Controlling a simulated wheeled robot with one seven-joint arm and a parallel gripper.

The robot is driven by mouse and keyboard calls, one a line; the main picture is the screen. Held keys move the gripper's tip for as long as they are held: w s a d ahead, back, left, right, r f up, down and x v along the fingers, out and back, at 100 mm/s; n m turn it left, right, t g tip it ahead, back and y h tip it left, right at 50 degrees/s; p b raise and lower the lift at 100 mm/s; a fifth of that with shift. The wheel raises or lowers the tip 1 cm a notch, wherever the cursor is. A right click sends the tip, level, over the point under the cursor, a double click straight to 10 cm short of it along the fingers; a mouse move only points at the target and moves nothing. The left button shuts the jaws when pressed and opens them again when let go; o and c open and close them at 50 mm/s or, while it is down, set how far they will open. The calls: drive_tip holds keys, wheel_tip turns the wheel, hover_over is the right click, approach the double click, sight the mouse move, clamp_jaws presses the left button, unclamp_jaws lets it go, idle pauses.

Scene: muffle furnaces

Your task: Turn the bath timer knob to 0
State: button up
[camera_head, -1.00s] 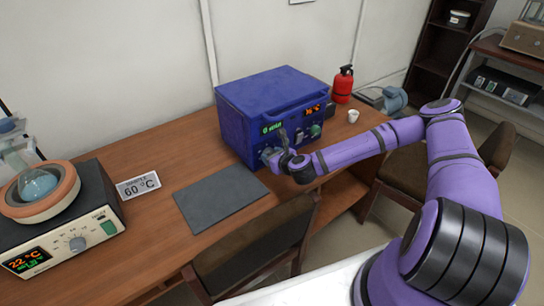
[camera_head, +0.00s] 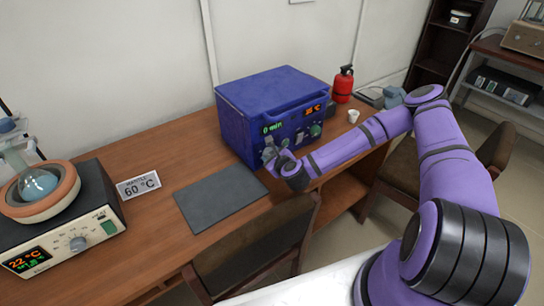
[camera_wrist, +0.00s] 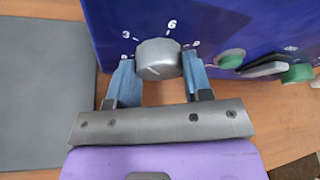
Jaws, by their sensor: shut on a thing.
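The blue bath (camera_head: 262,92) stands on the wooden table against the wall. Its green display (camera_head: 272,128) reads 0 min, and an orange display (camera_head: 312,109) shows a temperature. The timer knob (camera_wrist: 158,55) is a grey dial in the wrist view, with 3, 6 and 9 printed around it and a 0 at its lower left. A short mark shows on the knob's face, toward its lower left. My gripper (camera_wrist: 158,78) is shut on the knob, with one blue finger on each side. In the head view my gripper (camera_head: 271,154) covers the knob.
A grey mat (camera_head: 220,197) lies before the bath. A heating mantle (camera_head: 62,235) and a 60 °C sign (camera_head: 138,185) are at left. A red extinguisher (camera_head: 343,84) and a white cup (camera_head: 353,116) are at right.

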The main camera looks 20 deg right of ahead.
drive_tip(key=shift+n+h, duration=0.3)
drive_tip(key=shift+n, duration=0.1)
drive_tip(key=shift+t, duration=0.3)
drive_tip(key=o, duration=0.9)
